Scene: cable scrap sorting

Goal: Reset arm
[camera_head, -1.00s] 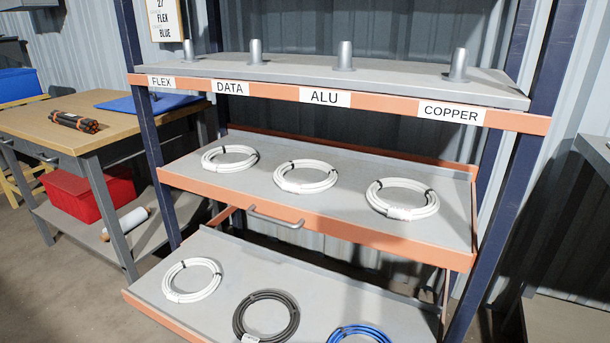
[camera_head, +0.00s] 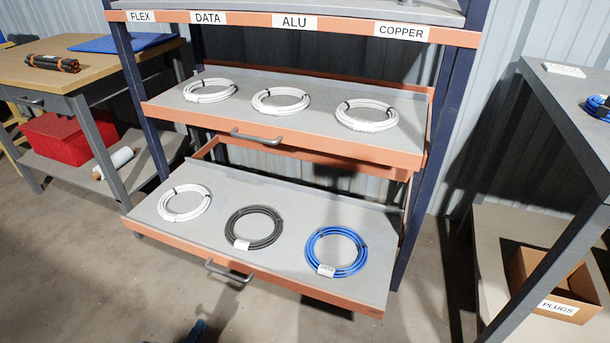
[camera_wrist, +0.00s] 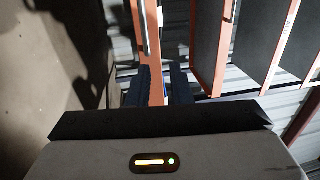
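My gripper (camera_wrist: 162,88) shows in the wrist view with its two dark fingers a small gap apart and nothing between them. Behind the fingers are an orange shelf edge (camera_wrist: 204,45) and a grey bar handle (camera_wrist: 141,22), seen sideways. There, the rack's middle shelf (camera_head: 238,108) holds three white cable coils. The pulled-out lower shelf (camera_head: 290,218) holds a white coil (camera_head: 184,203), a black coil (camera_head: 254,228) and a blue coil (camera_head: 337,251) with a tag.
A workbench (camera_head: 40,75) with a dark bundle (camera_head: 53,63), blue mat (camera_head: 124,43) and red bin (camera_head: 70,138) stands left. A grey table (camera_head: 560,110) with a blue coil (camera_head: 598,107) stands right, above a PLUGS box (camera_head: 560,309). Open floor lies in front of the rack.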

